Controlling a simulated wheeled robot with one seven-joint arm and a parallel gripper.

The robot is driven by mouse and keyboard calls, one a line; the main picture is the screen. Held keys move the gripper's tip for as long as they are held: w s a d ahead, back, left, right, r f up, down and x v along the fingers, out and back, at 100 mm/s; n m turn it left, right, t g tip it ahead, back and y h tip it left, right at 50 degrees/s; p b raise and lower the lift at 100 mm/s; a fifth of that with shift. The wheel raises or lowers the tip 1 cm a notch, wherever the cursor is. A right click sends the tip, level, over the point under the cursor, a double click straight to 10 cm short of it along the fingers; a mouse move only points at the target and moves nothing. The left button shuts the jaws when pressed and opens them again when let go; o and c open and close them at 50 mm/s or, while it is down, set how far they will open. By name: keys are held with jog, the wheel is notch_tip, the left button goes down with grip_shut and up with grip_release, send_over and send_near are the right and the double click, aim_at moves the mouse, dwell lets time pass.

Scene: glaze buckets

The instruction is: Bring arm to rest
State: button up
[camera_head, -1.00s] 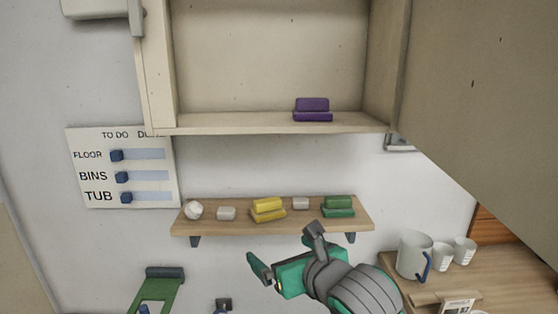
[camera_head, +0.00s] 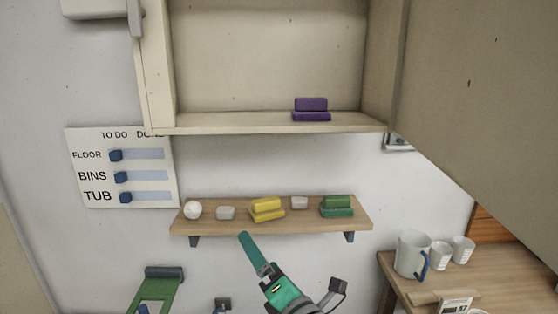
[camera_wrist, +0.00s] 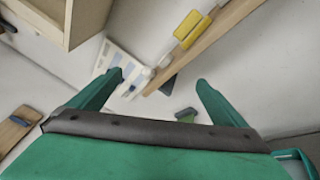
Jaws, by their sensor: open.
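My gripper (camera_wrist: 159,79) is open, with its two teal fingers spread apart and nothing between them in the wrist view. In the head view my gripper (camera_head: 262,262) is at the bottom centre, below and in front of the small wall shelf (camera_head: 290,222). One teal finger points up and left there; the other finger is hard to make out. Most of my arm is out of view below.
On the shelf are a white ball (camera_head: 193,210), yellow blocks (camera_head: 266,209), green blocks (camera_head: 337,206) and pale pieces. Purple blocks (camera_head: 311,109) sit in the open cupboard (camera_head: 270,128) above. Mugs (camera_head: 412,254) stand on the right counter. A chore board (camera_head: 122,168) hangs left.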

jog(key=s+f+m+t+h, duration=0.1)
jog(key=s+f+m+h, duration=0.2)
jog(key=s+f+m, duration=0.35)
jog(key=s+f+m+h, duration=0.2)
jog(key=s+f+m, duration=0.2)
jog(key=f+m, duration=0.55)
jog(key=s+f+m+t+h, duration=0.1)
jog(key=s+f+m+h, duration=0.2)
jog(key=s+f+m, duration=0.35)
jog(key=s+d+f+m+g, duration=0.1)
jog(key=s+f+m, duration=0.2)
jog(key=s, duration=0.9)
jog(key=s+d+f+m+g, duration=0.1)
jog(key=s+d+f+m, duration=0.1)
jog(key=s+f+m, duration=0.2)
jog(key=s+f, duration=0.3)
jog(key=s, duration=0.5)
jog(key=shift+s+d+g+h, duration=0.2)
jog(key=shift+d+g+h, duration=0.05)
jog(key=shift+g+h, duration=0.05)
